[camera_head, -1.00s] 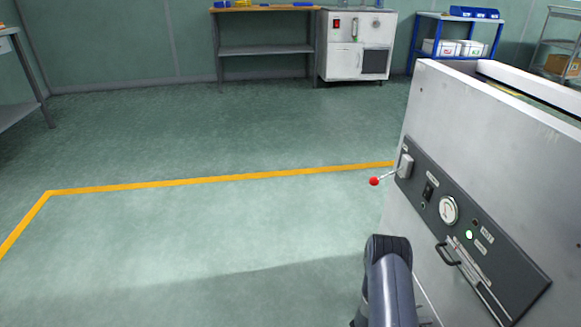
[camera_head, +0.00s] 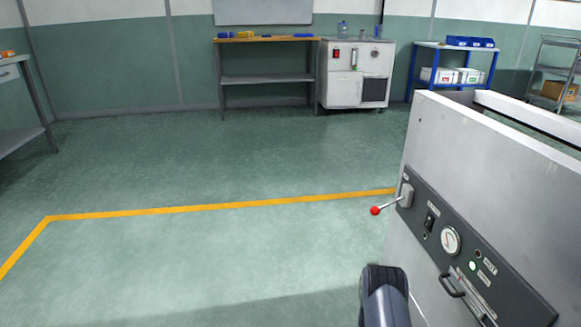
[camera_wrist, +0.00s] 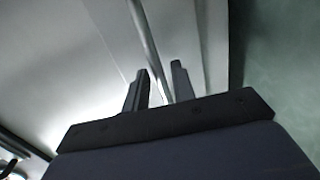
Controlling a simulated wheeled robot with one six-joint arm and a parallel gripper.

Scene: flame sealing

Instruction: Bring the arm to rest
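In the wrist view my gripper (camera_wrist: 159,72) has its two dark fingers apart, with a gap between them and nothing clearly held. Behind the fingers are a pale grey surface and a long grey bar, which I cannot identify. My gripper is out of the head view, where only a dark link of my arm shows at the bottom, beside the machine. The grey machine (camera_head: 490,150) stands at the right, with a dark control panel (camera_head: 430,250), a red-tipped lever (camera_head: 375,211), a round gauge (camera_head: 450,241) and a lit lamp (camera_head: 472,266).
A yellow floor line (camera_head: 220,206) crosses the open green floor. A workbench (camera_head: 265,79), a white cabinet (camera_head: 342,75) and a blue shelf (camera_head: 452,75) stand along the back wall. A table (camera_head: 20,135) is at the left edge.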

